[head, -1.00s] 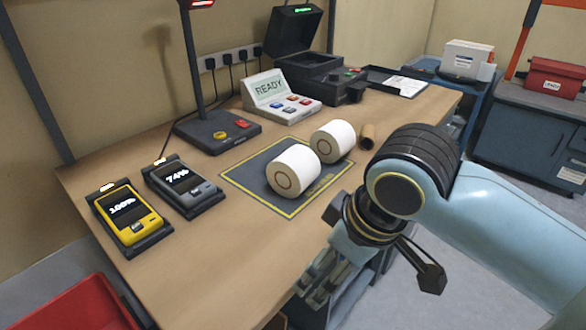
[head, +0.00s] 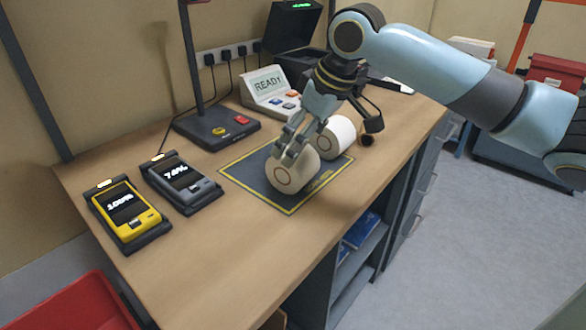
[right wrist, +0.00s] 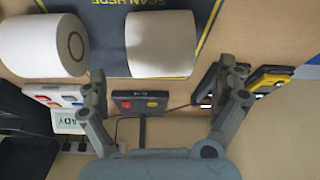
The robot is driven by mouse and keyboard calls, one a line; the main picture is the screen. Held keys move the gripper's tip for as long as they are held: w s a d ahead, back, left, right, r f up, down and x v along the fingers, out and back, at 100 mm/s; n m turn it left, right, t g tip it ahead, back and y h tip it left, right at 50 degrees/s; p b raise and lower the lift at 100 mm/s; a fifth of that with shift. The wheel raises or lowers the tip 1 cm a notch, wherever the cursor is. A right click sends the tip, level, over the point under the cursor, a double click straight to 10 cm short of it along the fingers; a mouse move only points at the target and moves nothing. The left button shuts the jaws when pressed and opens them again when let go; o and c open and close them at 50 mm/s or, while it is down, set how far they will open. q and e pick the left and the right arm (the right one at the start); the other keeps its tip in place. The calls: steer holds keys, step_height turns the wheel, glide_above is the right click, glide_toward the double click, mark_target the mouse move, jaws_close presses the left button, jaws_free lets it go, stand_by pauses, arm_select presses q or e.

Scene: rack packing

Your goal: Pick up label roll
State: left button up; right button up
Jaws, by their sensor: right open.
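In the wrist view the fingers (right wrist: 164,82) are spread wider than this roll, with nothing gripped. My left gripper is out of view.
Behind the mat stand a lamp base with buttons (head: 213,131) and a READY console (head: 268,92). Yellow (head: 126,212) and grey (head: 181,180) handheld devices sit in docks at left. The front of the bench is clear.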

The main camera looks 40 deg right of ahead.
steer(key=x, duration=0.6)
steer(key=shift+f, duration=0.45)
steer(key=c, duration=1.4)
